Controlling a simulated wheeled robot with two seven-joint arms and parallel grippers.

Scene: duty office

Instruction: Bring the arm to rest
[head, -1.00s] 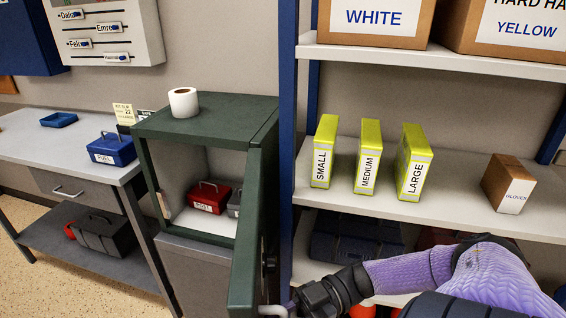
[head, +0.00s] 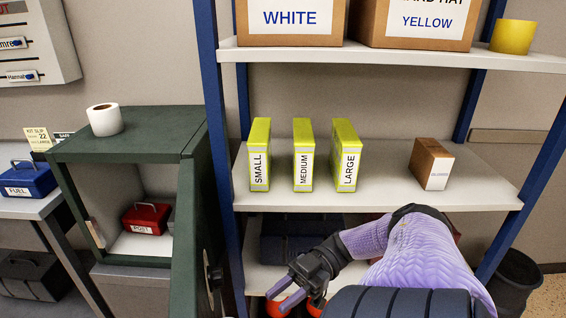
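My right arm comes in from the lower right, in front of the shelf. Its gripper (head: 278,291) is at the bottom centre, just right of the green cabinet door (head: 190,235). The two fingers look spread apart with nothing between them. The green cabinet (head: 135,150) stands open on the left, and its door is swung out toward me. A red box (head: 147,218) with a label sits inside it. My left gripper is not in view.
The shelf unit (head: 490,200) holds yellow-green boxes marked SMALL (head: 260,155), MEDIUM (head: 303,155) and LARGE (head: 345,155), and a brown box (head: 431,164). A white roll (head: 104,119) stands on the cabinet. A dark bin (head: 515,280) stands at the lower right.

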